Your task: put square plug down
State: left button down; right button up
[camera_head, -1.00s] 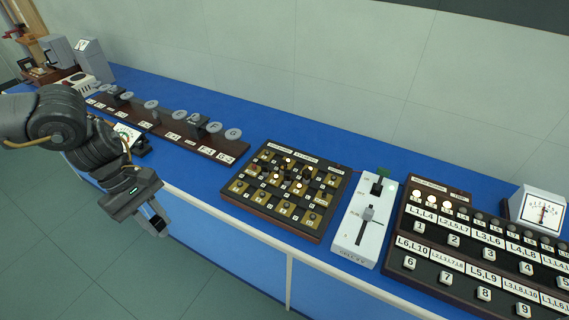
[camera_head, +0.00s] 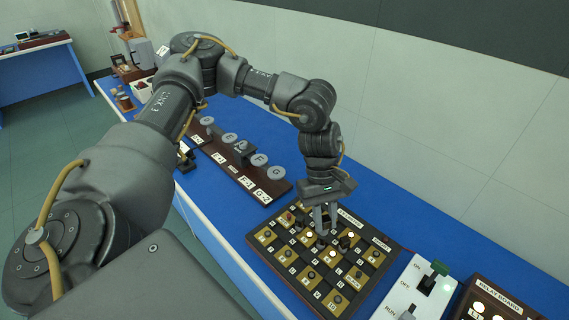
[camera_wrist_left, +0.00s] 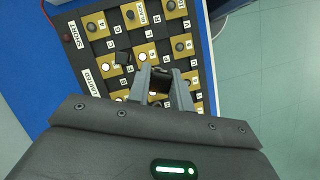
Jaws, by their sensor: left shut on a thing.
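The plug board (camera_head: 262,247) is a dark panel with tan squares, black sockets and several lit lamps. My left gripper (camera_head: 322,222) points down over its upper middle part. In the left wrist view, the fingers (camera_wrist_left: 162,82) are shut on a small dark plug (camera_wrist_left: 160,84), mostly hidden between them. Its shape is hard to make out, and I cannot tell whether it touches the board. Another dark plug (camera_wrist_left: 122,58) stands on the board beside the fingers. My right gripper is not in view.
A white switch box (camera_head: 415,290) stands right of the board, with the relay board (camera_head: 490,305) beyond it. A dark rail with grey discs (camera_head: 262,190) lies to the left. Blue bench top (camera_head: 375,205) is bare behind the board.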

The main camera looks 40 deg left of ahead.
pick_arm(q)
jog(key=s+r+n+t+p, duration=0.3)
jog(key=s+n+t+p, duration=0.2)
jog(key=s+n+p, duration=0.6)
jog(key=w+a+f+n+b, duration=0.1)
jog(key=w+a+f+b, duration=0.1)
jog(key=a+f, duration=0.1)
jog(key=w+a+f+n+b, duration=0.1)
jog(key=w+a+f+b, duration=0.2)
jog(key=a, duration=0.2)
jog(key=w+a+f+n+b, duration=0.1)
jog(key=w+a+f+b, duration=0.1)
jog(key=w+a+f, duration=0.1)
jog(key=shift+w+a, duration=0.15)
jog(key=shift+a, duration=0.4)
jog(key=shift+w+a+f, duration=0.25)
jog(key=shift+a+f, duration=0.2)
jog(key=shift+f, duration=0.15)
notch_tip(320, 180, down, 3)
jog(key=shift+w+a+f, duration=0.1)
jog(key=shift+f, duration=0.1)
